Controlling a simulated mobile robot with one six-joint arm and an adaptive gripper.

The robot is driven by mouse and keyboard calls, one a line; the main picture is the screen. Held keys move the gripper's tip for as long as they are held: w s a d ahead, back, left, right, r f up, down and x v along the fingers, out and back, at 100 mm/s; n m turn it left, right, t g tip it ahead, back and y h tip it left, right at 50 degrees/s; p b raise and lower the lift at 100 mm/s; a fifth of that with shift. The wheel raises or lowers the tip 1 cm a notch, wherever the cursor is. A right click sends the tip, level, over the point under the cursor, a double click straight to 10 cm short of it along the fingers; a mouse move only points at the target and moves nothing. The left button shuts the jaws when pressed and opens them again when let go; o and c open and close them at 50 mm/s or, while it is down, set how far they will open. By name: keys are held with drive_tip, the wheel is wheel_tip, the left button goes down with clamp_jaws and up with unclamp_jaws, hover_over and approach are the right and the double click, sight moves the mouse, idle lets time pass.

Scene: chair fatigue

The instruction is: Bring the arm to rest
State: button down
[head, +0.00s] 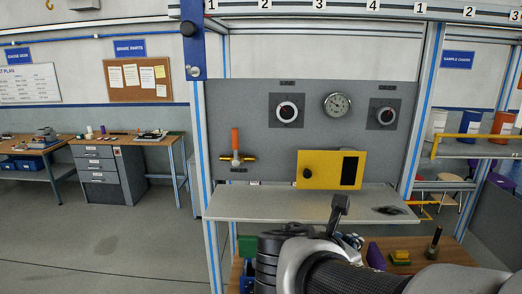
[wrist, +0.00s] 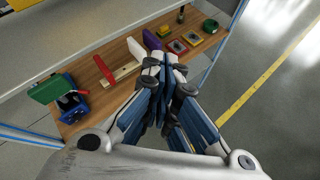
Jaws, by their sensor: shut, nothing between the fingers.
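My gripper (wrist: 165,62) shows in the wrist view with its fingers together and nothing between them. It points over the lower wooden shelf (wrist: 98,92) of the test stand. In the head view my arm rises at the bottom centre, in front of the grey shelf (head: 260,204). The fingertips are hard to make out in the head view.
A grey panel carries an orange-handled valve (head: 235,145), dials, a gauge (head: 337,104) and a yellow box (head: 325,170). The lower shelf holds a green-lidded blue box (wrist: 72,103), a red bar (wrist: 106,70) and several coloured blocks. Open floor (head: 110,240) lies to the left.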

drive_tip(key=s+d+f+m+g+y+b, duration=0.1)
drive_tip(key=s+d+f+m+g+b, duration=0.3)
drive_tip(key=s+f+m, duration=0.6)
drive_tip(key=s+a+f+m+y+b, duration=0.3)
drive_tip(key=s+f+m+b, duration=0.2)
drive_tip(key=f+m+b, duration=0.1)
drive_tip(key=s+a+f+m+y+b, duration=0.4)
drive_tip(key=s+f+m+b, duration=0.1)
drive_tip(key=f+m, duration=0.4)
drive_tip(key=shift+s+a+f+b, duration=0.3)
drive_tip(key=shift+s+b, duration=0.1)
drive_tip(key=shift+b, duration=0.1)
